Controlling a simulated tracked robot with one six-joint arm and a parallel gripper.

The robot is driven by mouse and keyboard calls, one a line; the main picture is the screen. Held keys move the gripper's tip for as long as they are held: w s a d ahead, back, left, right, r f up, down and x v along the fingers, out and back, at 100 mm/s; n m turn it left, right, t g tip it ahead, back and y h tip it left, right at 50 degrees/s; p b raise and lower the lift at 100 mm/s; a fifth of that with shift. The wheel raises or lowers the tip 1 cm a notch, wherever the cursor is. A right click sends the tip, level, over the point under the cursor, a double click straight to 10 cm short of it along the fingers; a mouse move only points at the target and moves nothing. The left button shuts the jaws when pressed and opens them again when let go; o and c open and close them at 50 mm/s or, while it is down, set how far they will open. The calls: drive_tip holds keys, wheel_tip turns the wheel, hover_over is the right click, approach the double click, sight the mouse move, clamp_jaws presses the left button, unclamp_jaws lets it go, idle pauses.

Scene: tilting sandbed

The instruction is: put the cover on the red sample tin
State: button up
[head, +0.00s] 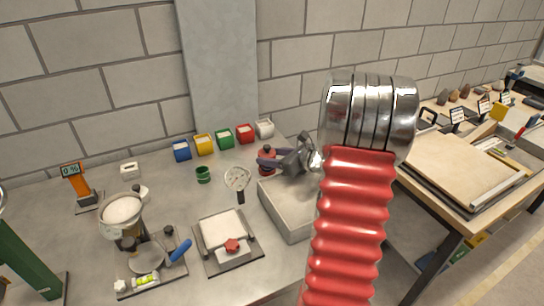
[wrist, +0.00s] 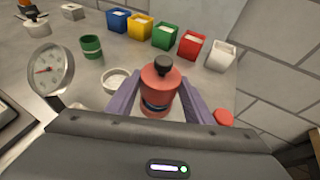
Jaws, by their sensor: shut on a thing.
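A red round piece with a black knob (wrist: 160,80) stands between my fingers in the wrist view. It looks like the cover on or just above the red sample tin. A dark band shows under its upper part with more red below; I cannot tell if the cover sits fully on the tin. It also shows in the head view (head: 267,160), upright on the bench near the wall. My gripper (wrist: 155,103) is shut on it, one finger on each side; in the head view my gripper (head: 284,158) reaches it from the right.
Blue, yellow, green, red and white bins (head: 204,145) line the back. A green cup (head: 203,174) and a round gauge (head: 237,178) stand to the left. A small red disc (wrist: 223,117) lies right of my fingers.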

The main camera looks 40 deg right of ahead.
drive_tip(key=shift+f, duration=0.9)
idle(0.8)
drive_tip(key=o, duration=1.1)
